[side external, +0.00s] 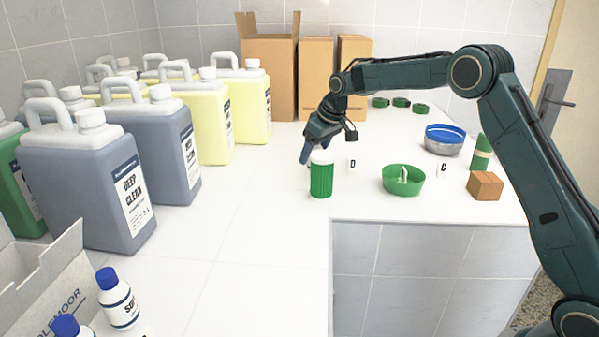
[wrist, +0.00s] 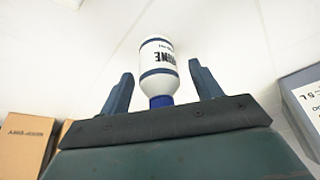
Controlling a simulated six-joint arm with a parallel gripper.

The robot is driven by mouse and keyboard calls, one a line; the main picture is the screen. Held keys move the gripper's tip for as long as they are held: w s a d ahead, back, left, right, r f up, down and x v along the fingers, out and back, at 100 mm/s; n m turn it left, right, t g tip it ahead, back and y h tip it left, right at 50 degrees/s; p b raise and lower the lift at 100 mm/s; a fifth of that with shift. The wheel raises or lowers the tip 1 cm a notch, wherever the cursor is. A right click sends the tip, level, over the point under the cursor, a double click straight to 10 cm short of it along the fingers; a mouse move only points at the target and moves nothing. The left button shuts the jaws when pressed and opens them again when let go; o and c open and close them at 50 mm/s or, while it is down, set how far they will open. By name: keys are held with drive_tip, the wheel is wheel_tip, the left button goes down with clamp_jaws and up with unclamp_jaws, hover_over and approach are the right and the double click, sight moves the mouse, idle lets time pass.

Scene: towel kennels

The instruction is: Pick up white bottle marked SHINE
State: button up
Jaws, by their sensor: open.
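A white bottle (wrist: 160,60) with dark blue bands and a blue cap shows in the wrist view. Its printed word is upside down and partly readable, ending in "INE". My gripper (wrist: 161,72) is open, with one finger on each side of the bottle in that picture and the cap towards the palm. I cannot clearly make out the white bottle there.
Large jugs (side external: 90,190) line the left. Two blue-capped bottles (side external: 119,302) stand by a white box (side external: 45,285) at lower left. Cartons (side external: 268,75) stand behind. A green dish (side external: 404,187), small brown box (side external: 485,187) and blue-rimmed bowl (side external: 445,145) are right.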

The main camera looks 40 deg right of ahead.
drive_tip(key=c, duration=1.1)
drive_tip(key=shift+r, duration=0.2)
wheel_tip(320, 180, up, 10)
drive_tip(key=shift+f, duration=0.15)
idle(0.5)
